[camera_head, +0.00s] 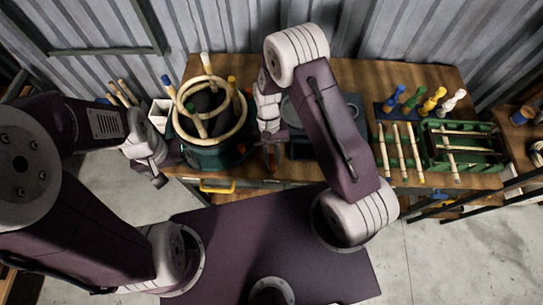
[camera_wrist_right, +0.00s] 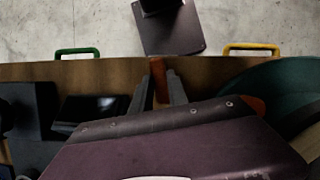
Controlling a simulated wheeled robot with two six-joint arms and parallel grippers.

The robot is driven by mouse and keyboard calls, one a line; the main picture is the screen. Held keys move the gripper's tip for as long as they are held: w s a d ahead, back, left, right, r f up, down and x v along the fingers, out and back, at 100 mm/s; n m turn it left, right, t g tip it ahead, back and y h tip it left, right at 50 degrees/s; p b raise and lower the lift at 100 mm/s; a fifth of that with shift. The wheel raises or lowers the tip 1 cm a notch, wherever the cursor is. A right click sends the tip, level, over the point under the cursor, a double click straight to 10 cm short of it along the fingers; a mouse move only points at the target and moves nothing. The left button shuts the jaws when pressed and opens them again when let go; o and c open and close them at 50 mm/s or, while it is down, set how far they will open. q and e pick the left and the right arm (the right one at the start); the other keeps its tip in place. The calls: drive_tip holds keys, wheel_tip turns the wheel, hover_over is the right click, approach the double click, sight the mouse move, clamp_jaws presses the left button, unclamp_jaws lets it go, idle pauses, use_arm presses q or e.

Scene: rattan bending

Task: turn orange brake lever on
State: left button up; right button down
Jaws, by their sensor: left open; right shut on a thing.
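The orange brake lever (camera_wrist_right: 172,84) shows in the right wrist view as a short orange-brown grip standing between the dark fingers of my right gripper (camera_wrist_right: 165,88). The gripper is shut on it near the table's front edge. In the head view the lever is mostly hidden beneath my right gripper (camera_head: 270,145), just right of the round green pot. My left gripper (camera_head: 155,170) is open and empty, left of the pot by the table's left end. The lever's base and exact angle are hidden.
The green pot (camera_head: 205,157) holds rattan rings and colored-tip pegs. A dark machine fills the table's middle. Several colored pegs and a green crate (camera_head: 462,158) are at the right. A yellow handle (camera_head: 217,187) juts from the front edge; a green handle (camera_wrist_right: 77,53) shows in the wrist view.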

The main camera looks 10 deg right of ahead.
drive_tip(key=shift+w+r+m+y, duration=0.1)
drive_tip(key=shift+m+y, duration=0.3)
drive_tip(key=shift+m, duration=0.7)
drive_tip(key=c, duration=1.3)
unclamp_jaws()
drive_tip(key=v, duration=0.9)
drive_tip(key=shift+d, duration=0.15)
